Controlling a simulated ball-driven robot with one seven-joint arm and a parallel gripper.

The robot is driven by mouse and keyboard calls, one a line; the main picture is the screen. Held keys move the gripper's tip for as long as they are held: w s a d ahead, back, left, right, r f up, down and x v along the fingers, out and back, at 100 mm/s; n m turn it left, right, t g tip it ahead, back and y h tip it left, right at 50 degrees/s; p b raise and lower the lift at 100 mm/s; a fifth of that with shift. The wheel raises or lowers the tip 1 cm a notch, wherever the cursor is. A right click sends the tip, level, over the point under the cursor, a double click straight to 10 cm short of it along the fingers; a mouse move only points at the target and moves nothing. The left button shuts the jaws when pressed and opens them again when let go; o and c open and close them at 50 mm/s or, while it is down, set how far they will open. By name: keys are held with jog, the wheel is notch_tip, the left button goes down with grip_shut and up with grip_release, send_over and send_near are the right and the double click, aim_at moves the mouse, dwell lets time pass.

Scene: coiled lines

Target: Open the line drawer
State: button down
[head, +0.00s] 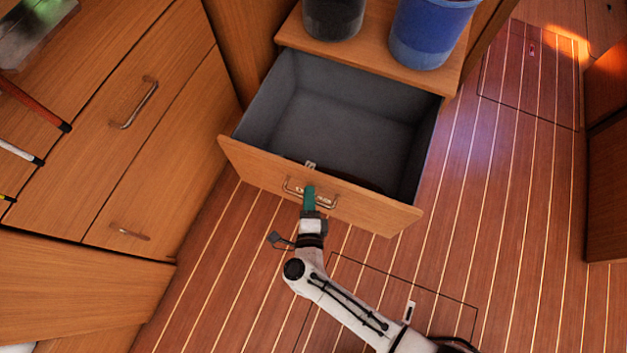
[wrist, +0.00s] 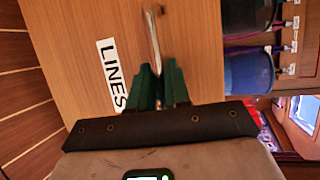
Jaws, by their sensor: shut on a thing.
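The line drawer (head: 250,165) stands pulled out from its cabinet in the head view, its grey interior showing. The inside looks mostly empty, with a dark shape just behind the front panel that I cannot make out. The drawer front has a metal bar handle (head: 290,187). In the wrist view the front (wrist: 75,40) carries a white "LINES" label (wrist: 111,75), and the handle (wrist: 152,35) runs down between my fingers. My gripper (head: 309,190), with green fingers, is shut on the handle; it also shows in the wrist view (wrist: 158,80).
A dark bucket (head: 333,18) and a blue bucket (head: 428,35) stand on the wooden top above the drawer. Closed drawers with handles (head: 140,103) are at the left. The striped wooden floor (head: 490,190) is clear at the right.

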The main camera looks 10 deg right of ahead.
jog(key=shift+s+a, duration=0.3)
jog(key=shift+s, duration=0.15)
jog(key=c, duration=1.4)
grip_release()
jog(key=shift+c, duration=0.2)
jog(key=p+v, duration=0.1)
jog(key=v, duration=0.9)
jog(key=shift+s+p, duration=0.35)
jog(key=shift+p, duration=0.05)
jog(key=shift+a, duration=0.1)
